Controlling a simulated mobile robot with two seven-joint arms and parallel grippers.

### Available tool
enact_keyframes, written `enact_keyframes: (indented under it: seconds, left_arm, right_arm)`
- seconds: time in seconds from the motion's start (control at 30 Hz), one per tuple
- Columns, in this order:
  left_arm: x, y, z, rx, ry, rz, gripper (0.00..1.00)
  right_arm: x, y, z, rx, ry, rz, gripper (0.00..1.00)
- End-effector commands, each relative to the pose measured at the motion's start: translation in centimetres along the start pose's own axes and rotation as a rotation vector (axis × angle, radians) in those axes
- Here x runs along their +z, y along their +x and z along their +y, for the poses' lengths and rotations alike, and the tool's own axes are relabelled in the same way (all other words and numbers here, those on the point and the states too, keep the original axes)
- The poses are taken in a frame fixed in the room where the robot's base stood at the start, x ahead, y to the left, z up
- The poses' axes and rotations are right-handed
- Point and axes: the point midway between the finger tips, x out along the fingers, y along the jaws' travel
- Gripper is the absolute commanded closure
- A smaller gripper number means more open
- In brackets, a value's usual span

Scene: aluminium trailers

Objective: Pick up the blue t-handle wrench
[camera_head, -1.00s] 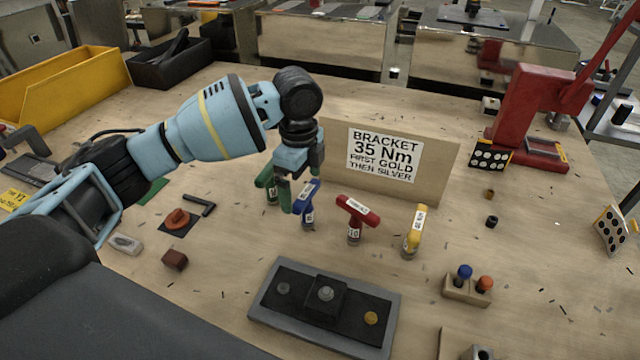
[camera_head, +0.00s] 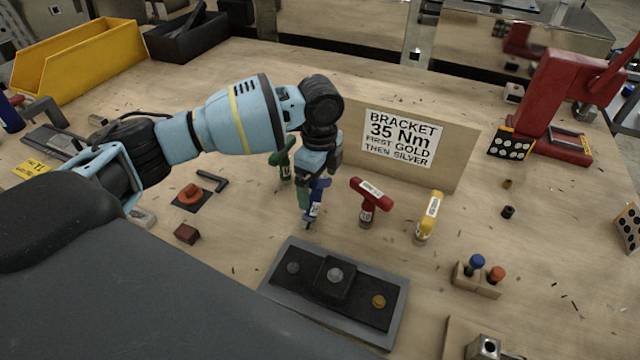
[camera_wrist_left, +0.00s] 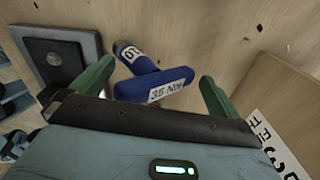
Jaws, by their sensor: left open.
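The blue t-handle wrench (camera_head: 317,201) stands upright on the table in the head view, partly hidden by my left gripper (camera_head: 311,193). My left gripper (camera_wrist_left: 150,92) is open there, with one green finger on each side of the blue handle. I cannot tell whether a finger touches it. My right gripper is not in view.
A green t-handle (camera_head: 283,158) stands just behind left, a red one (camera_head: 369,196) and a yellow one (camera_head: 430,215) to the right. A sign board (camera_head: 455,160) stands behind them. A grey plate with bolts (camera_head: 268,284) lies in front.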

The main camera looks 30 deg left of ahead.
Motion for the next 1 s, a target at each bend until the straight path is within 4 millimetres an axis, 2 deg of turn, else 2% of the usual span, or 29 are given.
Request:
enact_keyframes:
  seconds: [0.2,0.47,0.57,1.0]
  left_arm:
    - [-0.1,1.8,-0.3,-0.013,-0.001,0.001,0.0]
    - [-0.1,1.9,-0.4,-0.019,0.0,0.001,0.0]
    - [-0.1,1.9,-0.4,-0.02,-0.001,0.001,0.1]
    - [0.0,1.9,-0.4,-0.02,-0.001,0.001,0.68]
  right_arm:
    - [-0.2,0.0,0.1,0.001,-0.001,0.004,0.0]
    - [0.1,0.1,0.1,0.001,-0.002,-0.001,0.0]
    - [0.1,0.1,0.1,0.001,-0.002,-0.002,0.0]
    - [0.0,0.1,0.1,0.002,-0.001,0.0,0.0]
